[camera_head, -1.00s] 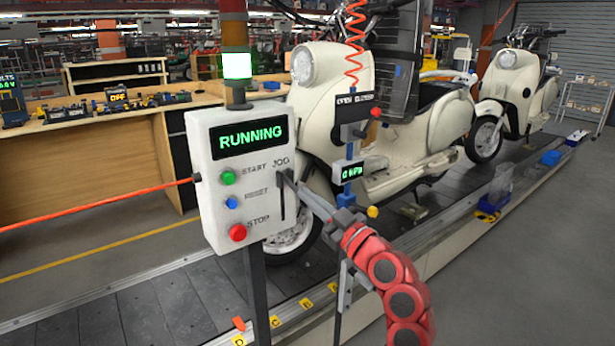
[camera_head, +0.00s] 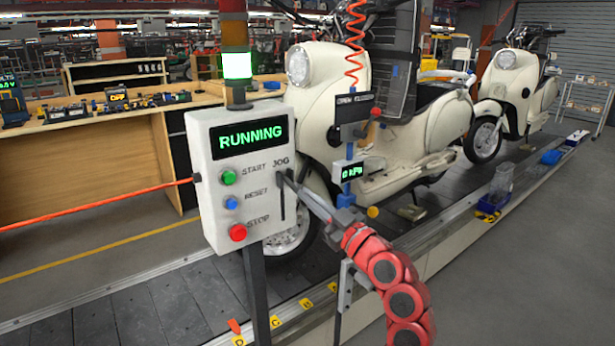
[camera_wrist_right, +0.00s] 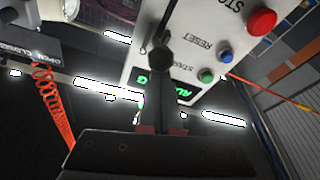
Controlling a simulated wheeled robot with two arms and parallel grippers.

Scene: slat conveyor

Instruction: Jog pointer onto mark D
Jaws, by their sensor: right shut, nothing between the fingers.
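The orange pointer (camera_head: 234,326) is at the conveyor's near edge, just above and slightly left of the yellow mark D (camera_head: 239,340) in the head view. Whether it lines up exactly I cannot tell. My right gripper (camera_head: 290,183) is shut, with nothing between its fingers, its tips at the top of the JOG slot (camera_head: 282,208) on the white control box (camera_head: 215,160). The fingers hide much of the jog lever. In the right wrist view, the dark fingers (camera_wrist_right: 165,105) point at the box face. The box display (camera_head: 249,135) reads RUNNING. My left gripper is out of view.
More yellow marks (camera_head: 275,321) run along the belt edge toward the right. White scooters (camera_head: 320,100) stand on the slat conveyor (camera_head: 150,305). A kPa readout (camera_head: 352,172) hangs close beside my right arm. Green, blue and red (camera_head: 238,233) buttons are left of the slot.

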